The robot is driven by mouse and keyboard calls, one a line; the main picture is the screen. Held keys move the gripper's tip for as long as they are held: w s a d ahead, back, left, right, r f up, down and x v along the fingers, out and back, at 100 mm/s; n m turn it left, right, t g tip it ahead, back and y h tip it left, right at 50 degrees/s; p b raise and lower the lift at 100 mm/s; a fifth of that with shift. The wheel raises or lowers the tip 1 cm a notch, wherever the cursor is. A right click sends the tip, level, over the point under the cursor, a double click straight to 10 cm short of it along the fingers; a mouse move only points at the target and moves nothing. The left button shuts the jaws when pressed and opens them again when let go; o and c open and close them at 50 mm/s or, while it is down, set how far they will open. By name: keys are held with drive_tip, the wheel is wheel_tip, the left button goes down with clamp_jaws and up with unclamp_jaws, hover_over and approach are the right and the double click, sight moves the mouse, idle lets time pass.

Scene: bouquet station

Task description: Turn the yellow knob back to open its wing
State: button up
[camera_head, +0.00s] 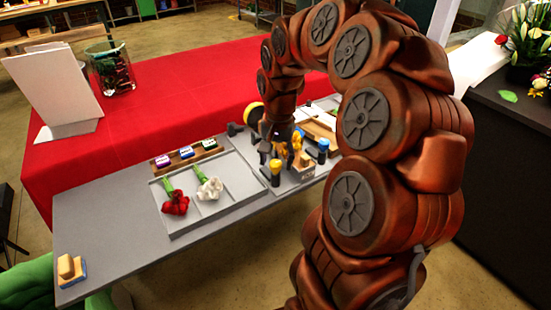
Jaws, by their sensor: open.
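A grey fixture (286,186) stands on the right part of the workbench. A yellow-topped knob (275,166) is at its front left, and a blue-topped knob (323,145) is at its right. My gripper (279,153) points down over the fixture, just behind the yellow-topped knob, and is open. I cannot tell whether it touches the knob. A tan block (306,161) sits between the two knobs. The wing is not clearly distinguishable; my gripper and arm hide part of the fixture. A larger round yellow disc (254,113) shows behind, left of my arm.
A grey tray (222,208) holds a red flower (175,203) and a white flower (209,188). Behind it is a wooden rack (186,155) of small coloured blocks. A yellow-and-blue sponge-like block (71,269) lies front left. The bench between (112,215) is clear.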

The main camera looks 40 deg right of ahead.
drive_tip(key=shift+f, duration=0.2)
clamp_jaws()
idle(0.5)
